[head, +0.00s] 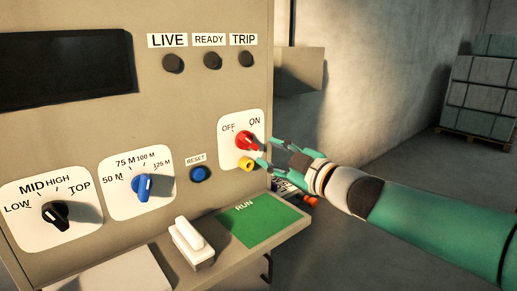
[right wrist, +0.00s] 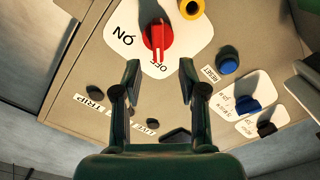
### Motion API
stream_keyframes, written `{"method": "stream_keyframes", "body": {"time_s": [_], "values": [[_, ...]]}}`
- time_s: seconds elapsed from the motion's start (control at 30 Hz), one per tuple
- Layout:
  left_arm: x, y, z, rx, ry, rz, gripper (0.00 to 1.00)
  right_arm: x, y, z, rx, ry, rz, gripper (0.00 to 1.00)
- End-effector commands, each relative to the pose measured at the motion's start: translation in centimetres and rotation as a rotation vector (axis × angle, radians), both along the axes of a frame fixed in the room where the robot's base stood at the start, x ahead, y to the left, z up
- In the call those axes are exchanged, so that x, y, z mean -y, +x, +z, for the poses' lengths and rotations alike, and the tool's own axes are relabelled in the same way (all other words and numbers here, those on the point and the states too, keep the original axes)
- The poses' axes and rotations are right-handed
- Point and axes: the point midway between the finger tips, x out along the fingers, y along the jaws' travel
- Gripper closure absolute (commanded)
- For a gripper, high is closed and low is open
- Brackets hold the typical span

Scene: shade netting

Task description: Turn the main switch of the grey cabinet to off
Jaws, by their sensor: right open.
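The grey cabinet (head: 190,95) fills the left and middle of the head view. Its main switch (head: 244,140) is a red knob on a white plate marked OFF and ON. In the right wrist view the red switch (right wrist: 157,40) has its handle end with a pale mark towards the OFF label. My right gripper (head: 266,152) is open and empty, just right of the switch in the head view. In the right wrist view its fingers (right wrist: 160,72) stand apart below the knob, with no contact visible. My left gripper is not in view.
A yellow part (head: 246,163) sits just below the switch. A blue RESET button (head: 200,174), blue knob (head: 144,187) and black knob (head: 56,214) are to the left. A ledge with a white handle (head: 190,240) and green RUN panel (head: 257,219) juts out below. Stacked blocks (head: 482,85) stand far right.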

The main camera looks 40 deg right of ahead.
Motion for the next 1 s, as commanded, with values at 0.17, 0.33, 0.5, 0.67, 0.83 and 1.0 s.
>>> {"method": "stream_keyframes", "body": {"time_s": [0.17, 0.33, 0.5, 0.67, 0.83, 1.0], "values": [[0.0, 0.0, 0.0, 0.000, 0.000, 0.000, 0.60, 0.3, -3.1, 0.0, 0.000, -0.002, -0.003, 0.58], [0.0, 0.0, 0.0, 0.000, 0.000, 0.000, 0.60, 0.3, -4.3, -0.1, -0.001, -0.001, 0.000, 0.58], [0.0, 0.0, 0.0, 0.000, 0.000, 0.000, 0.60, 0.3, -4.5, -0.2, -0.003, 0.000, 0.001, 0.58], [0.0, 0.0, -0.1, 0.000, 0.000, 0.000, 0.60, 0.3, -4.5, -0.2, -0.003, 0.000, 0.001, 0.58], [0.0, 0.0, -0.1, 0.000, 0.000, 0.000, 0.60, 0.3, -4.5, -0.1, -0.003, 0.000, 0.001, 0.58], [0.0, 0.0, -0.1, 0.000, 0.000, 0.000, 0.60, 0.3, -4.5, -0.1, -0.001, 0.000, 0.001, 0.58]]}}
